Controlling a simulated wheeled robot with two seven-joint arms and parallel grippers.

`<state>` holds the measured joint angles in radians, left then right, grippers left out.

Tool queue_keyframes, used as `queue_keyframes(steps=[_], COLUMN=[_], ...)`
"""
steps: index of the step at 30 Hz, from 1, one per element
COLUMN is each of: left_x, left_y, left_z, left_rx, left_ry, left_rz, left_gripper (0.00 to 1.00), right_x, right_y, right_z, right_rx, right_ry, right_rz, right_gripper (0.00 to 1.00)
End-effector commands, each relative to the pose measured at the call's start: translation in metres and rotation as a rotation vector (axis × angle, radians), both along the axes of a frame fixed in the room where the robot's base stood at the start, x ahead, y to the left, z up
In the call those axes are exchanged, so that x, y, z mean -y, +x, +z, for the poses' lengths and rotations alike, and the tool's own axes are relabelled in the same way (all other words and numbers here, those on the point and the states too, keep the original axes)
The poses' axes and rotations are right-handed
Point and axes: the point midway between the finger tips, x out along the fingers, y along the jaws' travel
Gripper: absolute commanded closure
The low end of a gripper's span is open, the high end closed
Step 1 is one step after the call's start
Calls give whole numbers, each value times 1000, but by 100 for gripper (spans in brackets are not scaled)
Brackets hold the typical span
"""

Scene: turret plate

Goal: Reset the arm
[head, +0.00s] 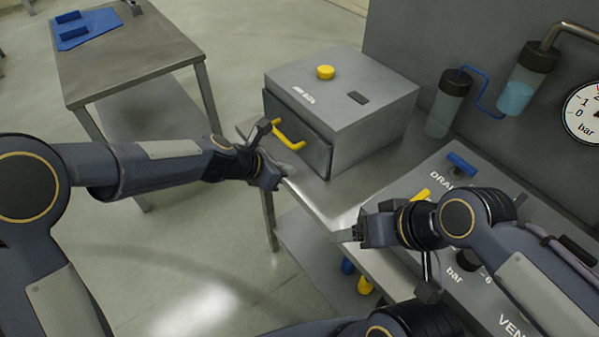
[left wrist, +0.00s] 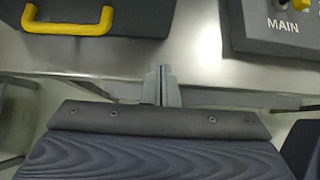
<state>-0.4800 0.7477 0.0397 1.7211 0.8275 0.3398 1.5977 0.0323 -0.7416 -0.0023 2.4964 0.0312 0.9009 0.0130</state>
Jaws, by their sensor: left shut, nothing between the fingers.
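My left gripper (head: 291,173) is just in front of the bench edge, below the yellow handle of the grey box. Its two grey fingertips (left wrist: 161,82) are together and empty in the left wrist view. They point over the metal bench, between the yellow handle (left wrist: 70,27) and a dark panel marked MAIN (left wrist: 268,32). My right gripper (head: 343,236) is at the front edge of the bench in the head view. I see its fingers edge-on and cannot tell whether they are open or shut. Nothing shows held in it.
The grey box (head: 365,84) has a yellow knob (head: 325,72) on top and a yellow handle (head: 289,133) in front. Behind the panel stand two cylinders and a gauge (head: 583,112). A side table (head: 130,62) carries a blue tray (head: 97,28). The floor between is clear.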

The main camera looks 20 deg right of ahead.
Motion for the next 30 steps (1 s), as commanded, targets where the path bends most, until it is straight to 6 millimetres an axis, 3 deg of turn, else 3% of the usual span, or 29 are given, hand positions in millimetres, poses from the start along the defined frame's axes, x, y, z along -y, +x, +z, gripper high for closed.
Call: queue_keyframes(steps=[6, 14, 17, 20, 23, 27, 30], left_x=[-18, -21, -36, -72, -123, -195, -240], left_y=[-6, -7, -8, -14, -32, -73, -109], left_z=[17, 20, 31, 56, 83, 107, 113], left_rx=[0, 3, 54, 183, 368, 631, 792], left_ry=[0, 1, 13, 51, 130, 292, 430], left_rz=[1, -3, -35, -123, -260, -479, -640], left_gripper=[100, 100, 100, 100, 100, 100, 100], right_x=[0, 0, 0, 0, 0, 0, 0], right_y=[0, 0, 0, 0, 0, 0, 0], right_z=[0, 0, 0, 0, 0, 0, 0], right_rx=[1, 1, 1, 1, 1, 1, 1], right_ry=[0, 0, 0, 0, 0, 0, 0], right_rz=[0, 0, 0, 0, 0, 0, 0], right_gripper=[24, 24, 24, 24, 24, 24, 24])
